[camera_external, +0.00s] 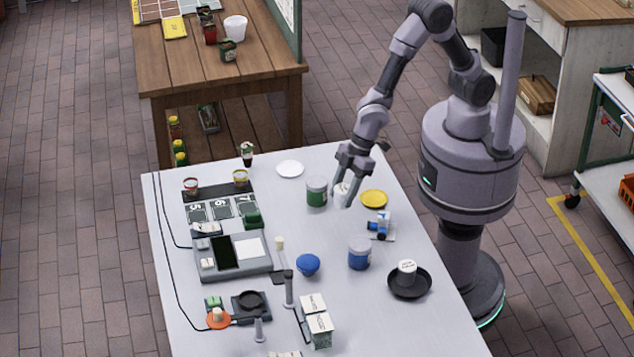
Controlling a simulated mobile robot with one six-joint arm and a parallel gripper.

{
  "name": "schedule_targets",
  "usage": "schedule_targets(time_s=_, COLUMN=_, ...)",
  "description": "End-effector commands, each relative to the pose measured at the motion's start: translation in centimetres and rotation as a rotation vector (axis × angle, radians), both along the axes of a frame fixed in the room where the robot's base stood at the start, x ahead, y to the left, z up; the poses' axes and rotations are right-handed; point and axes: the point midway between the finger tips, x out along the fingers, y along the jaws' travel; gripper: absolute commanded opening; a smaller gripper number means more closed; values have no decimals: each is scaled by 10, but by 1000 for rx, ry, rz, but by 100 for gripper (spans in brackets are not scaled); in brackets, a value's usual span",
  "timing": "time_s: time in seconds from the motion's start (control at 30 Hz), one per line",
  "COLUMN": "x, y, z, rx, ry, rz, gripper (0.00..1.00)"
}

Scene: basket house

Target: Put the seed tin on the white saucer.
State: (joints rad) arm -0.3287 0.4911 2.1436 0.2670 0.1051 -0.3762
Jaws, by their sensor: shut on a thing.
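My gripper (345,190) points down over the far part of the grey table and is shut on a small whitish tin (341,194), which looks like the seed tin; its label cannot be read. The fingers hide part of the tin, and I cannot tell if it touches the table. The white saucer (290,169) lies empty near the table's far edge, to the left of and behind my gripper.
A yellow saucer (374,198) lies right of the gripper. A blue tin (359,254), a blue bowl (308,264) and a black dish (409,287) holding a white tin (407,270) stand nearer. Scales (234,258) and numbered cards (220,208) fill the left side.

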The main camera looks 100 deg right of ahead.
Motion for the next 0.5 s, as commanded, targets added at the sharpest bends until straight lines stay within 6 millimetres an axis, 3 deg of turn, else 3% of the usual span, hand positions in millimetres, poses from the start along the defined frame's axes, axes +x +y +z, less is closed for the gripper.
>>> schedule_targets(time_s=0.17, x=-3, y=-1, z=5, rx=1, ry=-2, rz=1, gripper=4)
schedule_targets(time_s=0.5, x=-2, y=-1, z=67, rx=0, ry=-5, rz=1, gripper=4)
